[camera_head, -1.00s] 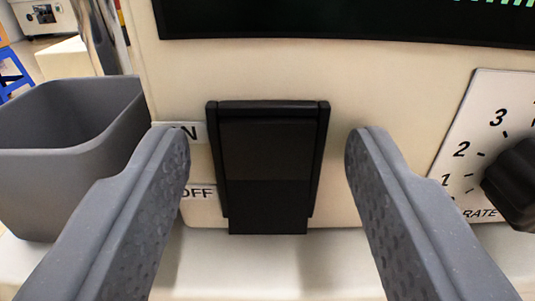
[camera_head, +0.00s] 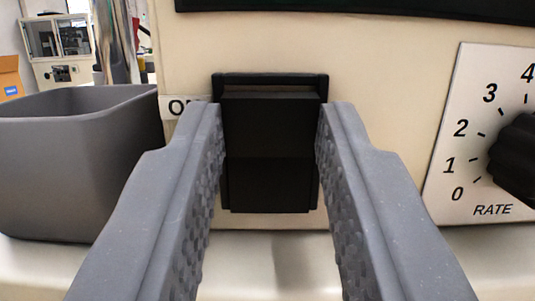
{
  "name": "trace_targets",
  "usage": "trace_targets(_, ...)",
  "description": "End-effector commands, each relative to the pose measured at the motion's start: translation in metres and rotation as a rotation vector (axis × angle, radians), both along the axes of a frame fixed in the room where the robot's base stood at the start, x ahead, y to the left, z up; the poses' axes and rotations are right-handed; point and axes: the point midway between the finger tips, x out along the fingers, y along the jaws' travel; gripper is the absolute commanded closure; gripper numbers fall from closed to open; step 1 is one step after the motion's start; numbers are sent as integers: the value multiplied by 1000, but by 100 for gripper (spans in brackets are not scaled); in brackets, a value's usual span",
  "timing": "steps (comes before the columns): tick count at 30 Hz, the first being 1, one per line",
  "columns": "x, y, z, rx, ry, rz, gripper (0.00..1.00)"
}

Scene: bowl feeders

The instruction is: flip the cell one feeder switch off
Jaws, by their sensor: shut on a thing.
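The feeder switch (camera_head: 268,130) is a black rocker in a black frame on the cream front panel (camera_head: 390,100), in the middle of the view. An ON label (camera_head: 180,107) shows at its upper left, partly covered by my left finger. The OFF label is hidden behind that finger. My gripper (camera_head: 269,125) is shut on the switch, with one grey finger at each side of it. The rocker's lower part stands out towards me below the panel's face.
A RATE dial plate (camera_head: 465,185) with a black knob (camera_head: 518,160) is at the right. A grey open bin (camera_head: 75,170) stands at the left, close to my left finger. A dark display (camera_head: 360,8) is above the switch. The pale ledge (camera_head: 275,265) below is clear.

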Motion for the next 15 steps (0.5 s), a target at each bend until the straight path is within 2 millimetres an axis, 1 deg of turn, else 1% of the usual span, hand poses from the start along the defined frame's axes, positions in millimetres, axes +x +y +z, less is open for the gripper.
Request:
trace_targets(1, 1, -1, -3, -3, -23, -2, 96)
trace_targets(6, 0, -1, -3, -3, -95, -1, 96)
trace_targets(15, -1, 0, -4, -2, -121, 1, 96)
